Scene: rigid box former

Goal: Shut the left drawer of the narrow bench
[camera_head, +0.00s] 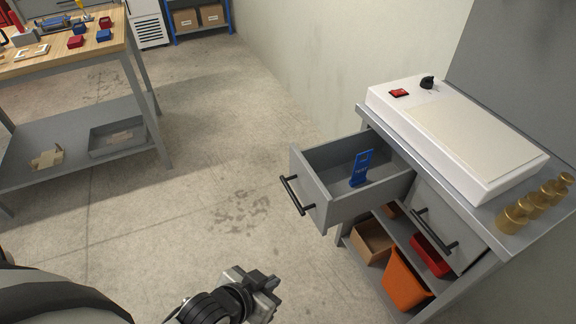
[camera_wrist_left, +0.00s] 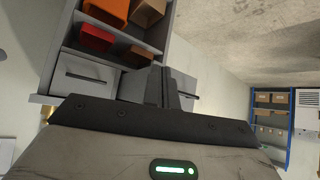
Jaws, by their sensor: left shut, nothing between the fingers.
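The narrow bench (camera_head: 470,262) stands at the right in the head view. Its left drawer (camera_head: 312,190) is pulled well out, with a black bar handle (camera_head: 293,195) on its front and a blue tag-like piece (camera_head: 361,168) inside. The right drawer (camera_head: 440,225) is closed. My left gripper (camera_head: 265,283) is shut and empty, in front of and below the open drawer, apart from it. In the left wrist view the shut fingers (camera_wrist_left: 161,88) overlap the drawer fronts, and the closed drawer (camera_wrist_left: 85,76) shows to their left.
A white device (camera_head: 455,135) and several brass weights (camera_head: 530,205) are on the bench top. An orange bin (camera_head: 404,282), a red bin (camera_head: 428,256) and a cardboard box (camera_head: 372,241) sit on the shelves below. A wooden-topped workbench (camera_head: 75,52) is at left. The floor between is clear.

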